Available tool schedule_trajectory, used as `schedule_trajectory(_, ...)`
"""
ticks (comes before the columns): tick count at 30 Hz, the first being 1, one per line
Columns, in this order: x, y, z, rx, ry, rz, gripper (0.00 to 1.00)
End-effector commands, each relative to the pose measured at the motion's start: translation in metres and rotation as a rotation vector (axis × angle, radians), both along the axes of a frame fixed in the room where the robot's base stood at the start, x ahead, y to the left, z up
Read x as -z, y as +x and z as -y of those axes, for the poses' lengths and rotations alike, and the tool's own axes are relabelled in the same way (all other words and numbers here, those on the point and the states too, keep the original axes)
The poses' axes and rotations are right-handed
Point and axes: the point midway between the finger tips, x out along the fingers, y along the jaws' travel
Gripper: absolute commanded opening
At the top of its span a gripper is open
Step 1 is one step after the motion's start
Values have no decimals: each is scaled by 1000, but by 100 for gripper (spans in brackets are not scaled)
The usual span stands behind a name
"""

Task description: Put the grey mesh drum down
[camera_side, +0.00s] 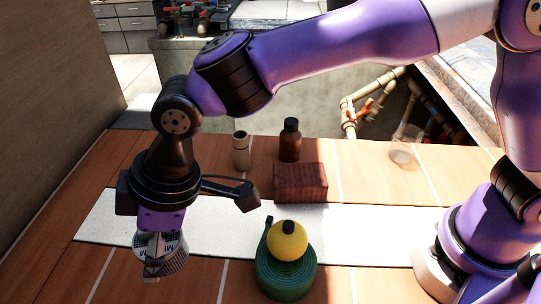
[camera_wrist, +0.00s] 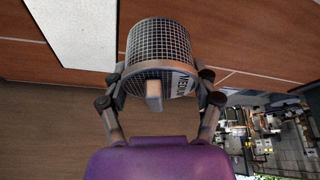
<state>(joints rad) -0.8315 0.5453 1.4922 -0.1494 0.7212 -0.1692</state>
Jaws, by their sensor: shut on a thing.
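The grey mesh drum (camera_side: 172,262) hangs below my wrist at the left front of the table in the side view. In the wrist view the drum (camera_wrist: 160,42) shows a grid pattern, a label with dark letters and a short grey stub facing the camera. My gripper (camera_wrist: 161,84) is shut on the drum, with one finger on each side of it. In the side view my gripper (camera_side: 160,238) points down over the tiled wooden table (camera_side: 110,282). I cannot tell whether the drum's underside touches the table.
Right of the drum are a green coil (camera_side: 286,277) and a yellow ball (camera_side: 287,240) with a dark knob. Behind stand a red-brown block (camera_side: 300,182), brown bottle (camera_side: 290,141), beige cylinder (camera_side: 241,152) and clear glass (camera_side: 404,147). A pale strip (camera_side: 215,220) crosses the table.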

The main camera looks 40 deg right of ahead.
Motion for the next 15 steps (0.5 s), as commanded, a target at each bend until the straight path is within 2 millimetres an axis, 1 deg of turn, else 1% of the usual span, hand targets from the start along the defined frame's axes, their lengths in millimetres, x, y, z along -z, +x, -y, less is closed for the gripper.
schedule_trajectory(3, 22, 0, -4, -61, 0, -2, 30)
schedule_trajectory(8, 43, 0, -4, -61, 2, 0, 30)
schedule_trajectory(12, 66, -1, -4, -60, 1, -2, 30)
schedule_trajectory(15, 78, 0, -4, -60, 3, 0, 30)
